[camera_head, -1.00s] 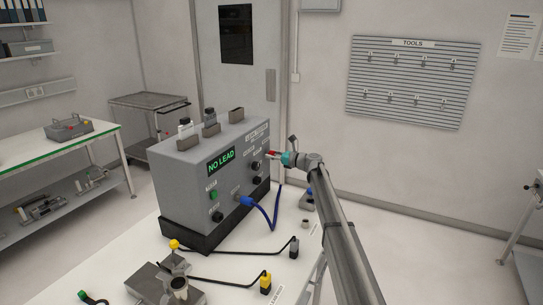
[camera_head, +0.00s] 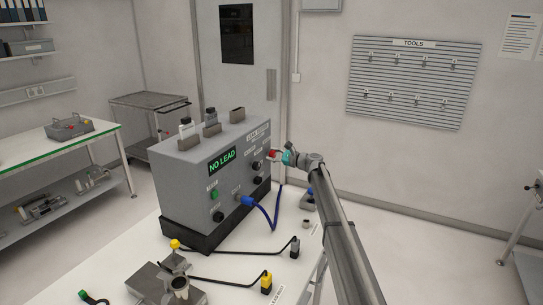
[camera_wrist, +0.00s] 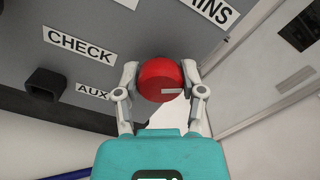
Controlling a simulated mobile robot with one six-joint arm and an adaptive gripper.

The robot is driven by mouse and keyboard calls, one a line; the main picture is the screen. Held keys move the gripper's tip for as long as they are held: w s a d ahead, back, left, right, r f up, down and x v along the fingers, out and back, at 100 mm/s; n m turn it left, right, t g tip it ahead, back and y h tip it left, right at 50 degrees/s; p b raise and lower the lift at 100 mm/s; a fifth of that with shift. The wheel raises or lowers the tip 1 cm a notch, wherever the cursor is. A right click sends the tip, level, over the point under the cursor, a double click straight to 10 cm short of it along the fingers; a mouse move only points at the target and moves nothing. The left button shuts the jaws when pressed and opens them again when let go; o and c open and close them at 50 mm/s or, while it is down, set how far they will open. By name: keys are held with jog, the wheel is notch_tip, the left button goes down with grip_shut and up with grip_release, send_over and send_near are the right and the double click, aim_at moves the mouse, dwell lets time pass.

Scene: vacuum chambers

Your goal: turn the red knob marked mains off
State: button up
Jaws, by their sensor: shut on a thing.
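The red knob (camera_wrist: 160,80) sits on the grey front panel of the instrument box (camera_head: 184,190), just under a label whose visible end reads "INS". A pale pointer strip shows on the knob's face near its lower edge. In the head view the red knob (camera_head: 272,154) is at the panel's right end, small. My gripper (camera_wrist: 160,88) has one finger on each side of the knob and is shut on it. In the head view my gripper (camera_head: 277,156) reaches the panel from the right. The box display (camera_head: 222,160) reads "NO LEAD" in green.
Black knobs (camera_head: 256,166) and a blue cable plug (camera_head: 246,201) are on the panel left of my gripper. The blue cable (camera_head: 274,222) hangs below it. Loose leads with yellow ends (camera_head: 266,282) lie on the white table (camera_head: 225,275). A tool board (camera_head: 412,83) hangs behind.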

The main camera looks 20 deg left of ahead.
jog(key=n, duration=0.6)
jog(key=shift+d+f, duration=0.1)
jog(key=n, duration=0.5)
jog(key=shift+n, duration=0.3)
jog(key=o, duration=1.1)
jog(key=shift+d, duration=0.1)
jog(key=shift+c, duration=0.2)
jog(key=shift+o, duration=0.5)
jog(key=d, duration=1.2)
jog(key=shift+s, duration=0.45)
